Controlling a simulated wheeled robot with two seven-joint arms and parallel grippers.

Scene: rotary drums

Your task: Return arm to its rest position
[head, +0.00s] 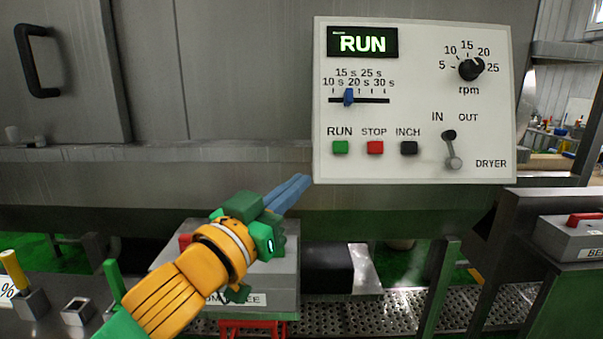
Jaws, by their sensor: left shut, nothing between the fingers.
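My left arm, orange and green, comes in from the lower left. My left gripper (298,187) has its blue fingers closed together with nothing between them. It points up and right, near the lower left corner of the white dryer panel (421,100) in the picture; whether it touches the panel I cannot tell. The panel display (363,43) reads RUN. The blue slider (348,97) is near the 15–20 s marks. The rpm knob (471,68) points up and right. The IN/OUT lever (452,150) hangs with its grey end down. My right gripper is not visible.
A grey box (278,290) with a partly hidden label sits behind and below my left arm on a red stand (252,328). Another grey box with a red handle (582,238) is at the right. A steel machine (240,65) fills the back. A perforated walkway (395,312) runs below.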

